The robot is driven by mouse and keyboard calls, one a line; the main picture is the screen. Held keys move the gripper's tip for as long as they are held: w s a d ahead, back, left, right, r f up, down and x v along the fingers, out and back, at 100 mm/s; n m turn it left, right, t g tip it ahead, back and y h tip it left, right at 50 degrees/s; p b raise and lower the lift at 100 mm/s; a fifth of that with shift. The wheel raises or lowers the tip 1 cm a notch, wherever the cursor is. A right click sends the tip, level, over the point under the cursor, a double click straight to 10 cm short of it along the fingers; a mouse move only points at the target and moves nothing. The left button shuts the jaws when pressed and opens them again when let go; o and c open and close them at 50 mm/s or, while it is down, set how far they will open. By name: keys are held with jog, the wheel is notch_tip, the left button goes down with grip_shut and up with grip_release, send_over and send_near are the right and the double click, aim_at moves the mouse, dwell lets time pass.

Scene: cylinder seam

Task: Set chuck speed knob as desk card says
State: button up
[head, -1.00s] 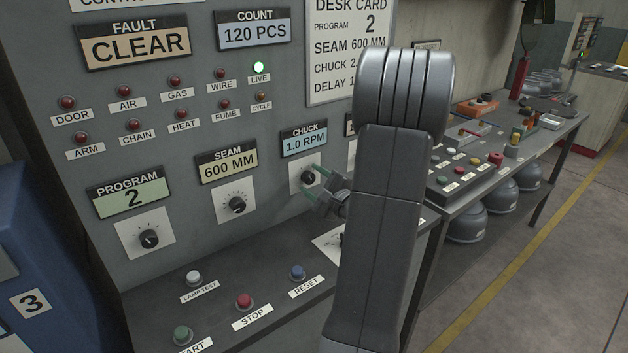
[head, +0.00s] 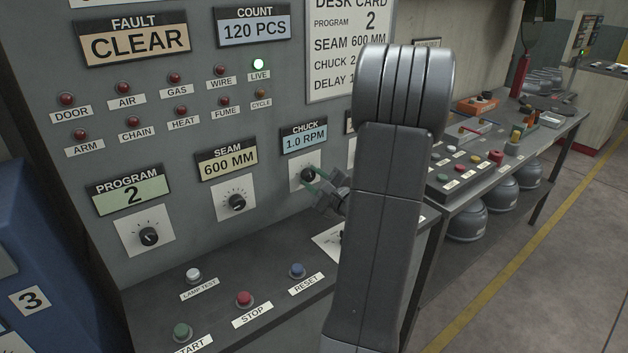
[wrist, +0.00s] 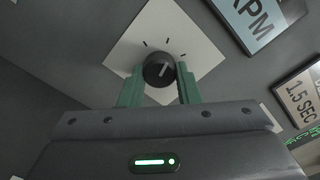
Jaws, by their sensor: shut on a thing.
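The chuck speed knob (head: 308,174) is a black dial on a white plate, below the CHUCK display (head: 304,138), which reads 1.0 RPM. My gripper (head: 317,181) reaches it from the right, its green fingers at the knob. In the wrist view, the fingers of my gripper (wrist: 160,82) are shut on the two sides of the knob (wrist: 158,70), and its pale pointer line shows. The desk card (head: 349,45) reads PROGRAM 2 and SEAM 600 MM. Its CHUCK line begins with 2; the rest of that line is hidden behind my arm, as is most of the DELAY line.
The SEAM knob (head: 236,203) and PROGRAM knob (head: 149,237) are to the left, with displays 600 MM and 2. Lamp test, start, stop (head: 244,299) and reset (head: 297,271) buttons sit on the ledge below. A delay display (wrist: 300,95) reads 1.5 SEC in the wrist view.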

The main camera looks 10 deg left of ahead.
jog(key=m, duration=0.4)
jog(key=m+p, duration=0.1)
jog(key=m, duration=0.3)
jog(key=shift+s+a+m, duration=0.1)
jog(key=shift+m, duration=0.3)
jog(key=m+p, duration=0.3)
jog(key=m, duration=0.2)
jog(key=shift+s+a+m+p, duration=0.1)
jog(key=shift+m+p, duration=0.9)
jog(key=shift+m, duration=1.2)
jog(key=o, duration=1)
jog(key=b+v, duration=0.2)
jog(key=v, duration=1.2)
